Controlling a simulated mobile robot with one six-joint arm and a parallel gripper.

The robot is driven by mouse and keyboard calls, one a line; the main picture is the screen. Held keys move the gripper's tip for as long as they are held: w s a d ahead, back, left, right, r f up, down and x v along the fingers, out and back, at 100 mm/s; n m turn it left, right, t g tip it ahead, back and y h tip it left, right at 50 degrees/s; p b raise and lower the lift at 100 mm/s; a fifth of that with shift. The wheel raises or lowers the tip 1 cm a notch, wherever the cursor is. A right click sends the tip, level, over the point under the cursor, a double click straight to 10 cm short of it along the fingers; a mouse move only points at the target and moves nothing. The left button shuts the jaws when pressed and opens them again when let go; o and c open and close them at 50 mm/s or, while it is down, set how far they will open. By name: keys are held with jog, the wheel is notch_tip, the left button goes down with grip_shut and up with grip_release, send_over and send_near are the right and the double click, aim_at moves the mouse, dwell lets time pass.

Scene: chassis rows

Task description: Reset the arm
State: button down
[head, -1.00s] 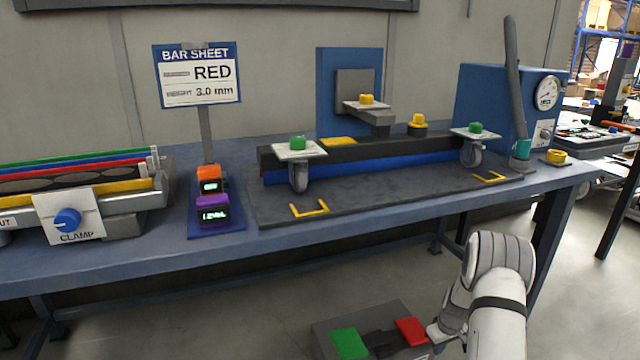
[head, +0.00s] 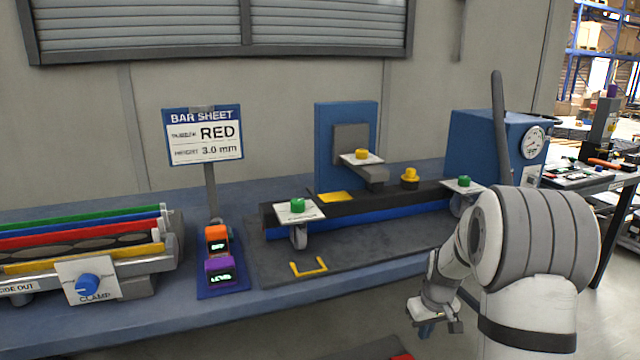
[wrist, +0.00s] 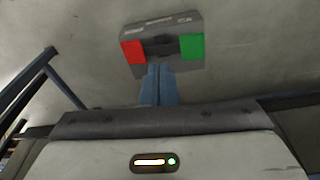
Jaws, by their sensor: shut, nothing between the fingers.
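My arm is raised at the right of the head view, folded in front of the bench. My gripper (head: 426,330) points down in front of the bench's front edge, shut and empty. In the wrist view the closed blue-grey fingers (wrist: 158,82) stand together with nothing between them. Beyond the fingertips is a grey box with a red pad and a green pad (wrist: 193,46).
The blue bench (head: 110,320) carries a clamp rack (head: 88,285) at left, orange and purple gauges (head: 219,272), a fixture with a black bar, and a blue box with a dial (head: 485,135). A sign (head: 202,135) reads RED, 3.0 mm.

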jog(key=s+a+r+p, duration=0.2)
jog(key=s+r+p, duration=0.15)
jog(key=r, duration=0.45)
jog(key=s+a+r+m+p, duration=0.1)
jog(key=s+a+r+p, duration=0.2)
jog(key=s+r, duration=0.3)
jog(key=s+a+r+p, duration=0.2)
jog(key=s+r+p, duration=0.15)
jog(key=r, duration=0.55)
jog(key=s+a+r+m+t+p, duration=0.1)
jog(key=s+a+r+p, duration=0.2)
jog(key=s+r+p, duration=0.4)
jog(key=s+r, duration=0.3)
jog(key=s, duration=0.3)
jog(key=shift+m, duration=0.3)
